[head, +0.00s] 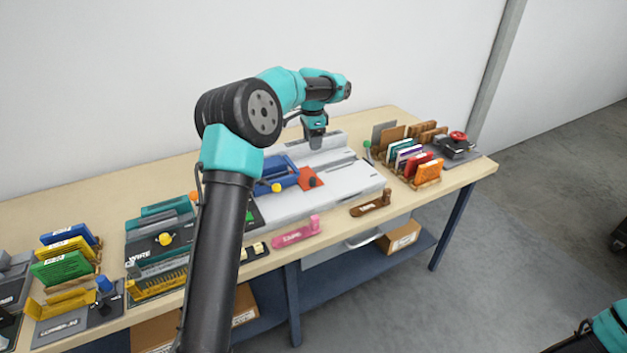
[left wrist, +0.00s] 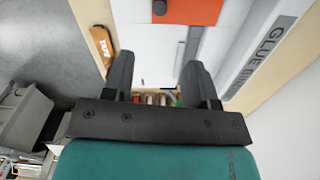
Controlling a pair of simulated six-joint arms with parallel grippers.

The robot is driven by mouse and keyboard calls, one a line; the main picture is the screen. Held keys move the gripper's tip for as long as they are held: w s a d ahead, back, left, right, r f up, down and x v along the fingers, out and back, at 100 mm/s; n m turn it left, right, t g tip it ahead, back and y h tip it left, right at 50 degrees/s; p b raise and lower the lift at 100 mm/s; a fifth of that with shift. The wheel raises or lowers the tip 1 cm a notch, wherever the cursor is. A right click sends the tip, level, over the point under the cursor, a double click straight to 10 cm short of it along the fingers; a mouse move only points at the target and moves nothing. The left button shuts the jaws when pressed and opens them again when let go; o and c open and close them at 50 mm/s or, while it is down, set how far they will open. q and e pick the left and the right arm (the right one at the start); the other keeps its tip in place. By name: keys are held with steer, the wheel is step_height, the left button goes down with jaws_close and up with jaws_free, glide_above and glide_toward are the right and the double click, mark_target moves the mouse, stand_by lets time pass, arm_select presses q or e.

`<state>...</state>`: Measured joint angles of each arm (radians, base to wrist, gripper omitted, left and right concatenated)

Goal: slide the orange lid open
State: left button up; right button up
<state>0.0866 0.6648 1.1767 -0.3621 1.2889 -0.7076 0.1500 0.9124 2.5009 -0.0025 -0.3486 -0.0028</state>
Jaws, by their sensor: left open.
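The orange lid (head: 311,179) is a flat red-orange plate with a small dark knob, on the white bench unit (head: 345,190), right beside a blue part. In the left wrist view the lid (left wrist: 200,12) shows at the top edge, its round knob (left wrist: 159,8) at its left end; the rest is cut off. My left gripper (head: 316,143) is above the back of the white unit, behind the lid in the head view. In the left wrist view its fingers (left wrist: 158,68) are apart with nothing between them, clear of the lid. My right gripper is out of view.
A blue fixture (head: 280,175) with a yellow knob adjoins the lid. Racks of coloured cards (head: 412,160) stand to the right. Pink (head: 295,232) and brown (head: 370,205) handled pieces lie along the front edge. Green fixtures (head: 160,225) stand at left.

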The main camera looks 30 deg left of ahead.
mark_target(313, 178)
arm_select(q)
step_height(313, 178, down, 16)
steer(key=shift+f, duration=0.1)
stand_by(0.5)
steer(key=shift+c, duration=0.4)
jaws_close()
